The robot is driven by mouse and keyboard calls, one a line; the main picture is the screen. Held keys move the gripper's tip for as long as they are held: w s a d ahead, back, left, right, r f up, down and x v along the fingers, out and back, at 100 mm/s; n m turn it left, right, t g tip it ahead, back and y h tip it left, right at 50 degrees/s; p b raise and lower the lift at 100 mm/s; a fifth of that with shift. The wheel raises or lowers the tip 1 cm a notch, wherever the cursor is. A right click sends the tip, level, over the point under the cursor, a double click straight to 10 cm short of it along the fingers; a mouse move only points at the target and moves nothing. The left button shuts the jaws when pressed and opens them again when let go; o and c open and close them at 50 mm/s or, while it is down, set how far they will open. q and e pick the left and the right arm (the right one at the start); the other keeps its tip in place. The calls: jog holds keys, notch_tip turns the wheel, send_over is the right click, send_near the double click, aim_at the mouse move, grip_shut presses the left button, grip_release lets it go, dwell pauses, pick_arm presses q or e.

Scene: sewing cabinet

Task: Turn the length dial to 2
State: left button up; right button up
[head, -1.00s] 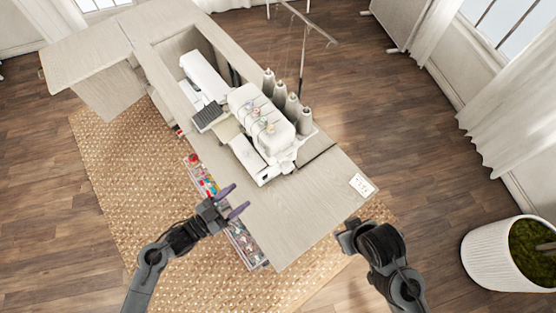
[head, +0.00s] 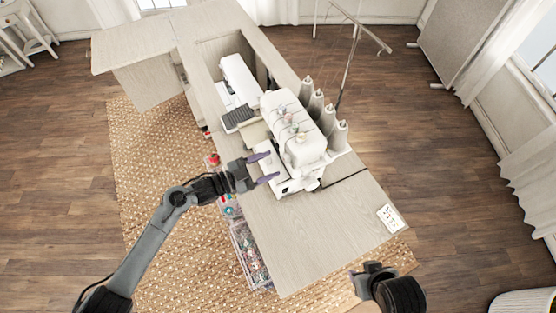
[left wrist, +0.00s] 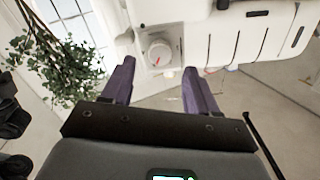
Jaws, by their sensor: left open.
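A white serger sewing machine (head: 303,150) stands on the cabinet top. In the left wrist view a round white dial (left wrist: 158,52) with a red pointer mark sits on the machine's side; any numbers around it are too small to read. My left gripper (head: 272,168) is at the machine's near side, its purple fingers apart. In the left wrist view the open fingers (left wrist: 160,80) point toward the dial, one to each side of it in the picture, with nothing between them. My right gripper (head: 368,276) is low at the right, away from the machine; its jaws cannot be made out.
Several thread cones (head: 318,105) stand behind the machine, with a thread stand (head: 350,65) above. A second white machine (head: 238,78) sits in the cabinet well. Clear bins of notions (head: 250,256) hang along the near edge. The cabinet top (head: 325,232) right of the machine is mostly bare.

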aim_at(283, 158)
pick_arm(q)
jog(key=shift+x, duration=1.9)
jog(key=c, duration=1)
jog(key=shift+c, duration=0.2)
jog(key=shift+n, duration=0.3)
jog(key=n+p, duration=0.2)
jog(key=n, duration=0.2)
jog(key=shift+w+r, duration=0.1)
jog(key=n+p, duration=0.1)
jog(key=n, duration=0.3)
jog(key=shift+p, duration=0.4)
jog(key=shift+n+p, duration=0.5)
jog(key=shift+n, duration=1)
